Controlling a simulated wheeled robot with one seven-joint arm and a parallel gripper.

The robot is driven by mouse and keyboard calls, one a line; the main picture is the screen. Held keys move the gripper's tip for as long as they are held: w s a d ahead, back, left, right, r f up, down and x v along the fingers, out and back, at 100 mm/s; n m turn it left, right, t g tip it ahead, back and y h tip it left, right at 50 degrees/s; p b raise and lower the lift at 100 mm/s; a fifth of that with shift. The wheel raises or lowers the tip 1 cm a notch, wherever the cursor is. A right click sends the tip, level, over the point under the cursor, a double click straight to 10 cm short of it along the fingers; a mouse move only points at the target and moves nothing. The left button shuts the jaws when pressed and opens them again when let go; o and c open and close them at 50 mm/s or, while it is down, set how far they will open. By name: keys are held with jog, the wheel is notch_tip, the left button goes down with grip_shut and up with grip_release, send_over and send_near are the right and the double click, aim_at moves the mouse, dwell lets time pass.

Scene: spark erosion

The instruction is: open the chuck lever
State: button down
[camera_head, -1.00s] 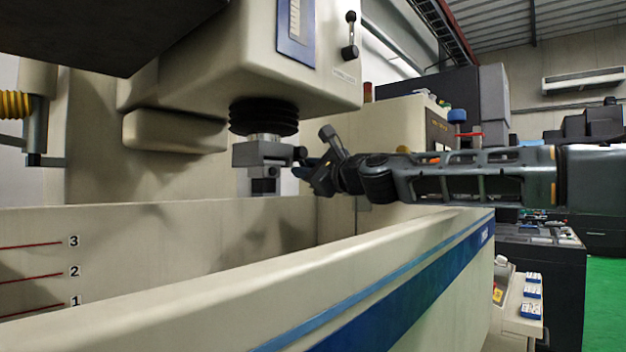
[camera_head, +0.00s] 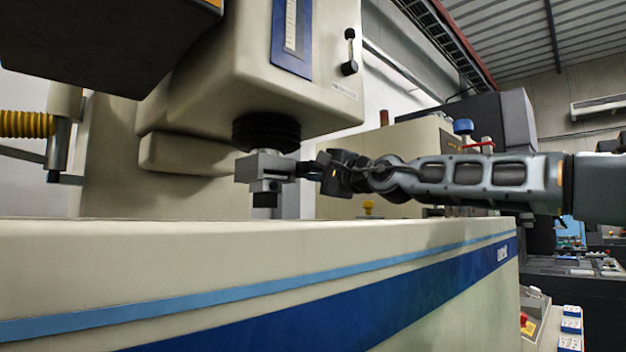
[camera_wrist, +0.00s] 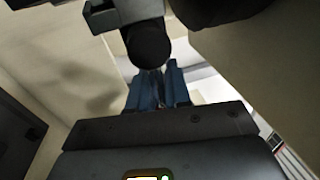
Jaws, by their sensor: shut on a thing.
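The chuck (camera_head: 265,168) is a grey metal block under the black bellows of the machine head, with a dark piece below it. My gripper (camera_head: 308,172) reaches in from the right, level with the chuck and at its right side. The chuck lever is mostly hidden by my gripper in the head view. In the wrist view, the lever's dark rounded end (camera_wrist: 148,45) stands at the tips of my blue fingers (camera_wrist: 158,88), below a grey part of the chuck (camera_wrist: 125,12). The fingers are close together, shut on the lever.
The cream tank wall (camera_head: 250,260) with blue stripes runs across the front, below my arm. The machine head (camera_head: 235,80) hangs directly above the chuck. A yellow hose (camera_head: 25,124) is at the far left. A control panel (camera_head: 560,330) stands at the lower right.

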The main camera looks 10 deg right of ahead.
jog(key=shift+w+d+r, duration=0.15)
jog(key=shift+w+d, duration=0.05)
jog(key=shift+d, duration=0.35)
jog(key=c, duration=1.1)
grip_release()
jog(key=shift+w, duration=0.1)
jog(key=shift+o, duration=0.3)
jog(key=shift+a, duration=0.2)
jog(key=shift+n, duration=0.3)
jog(key=b+v, duration=0.3)
jog(key=v, duration=0.5)
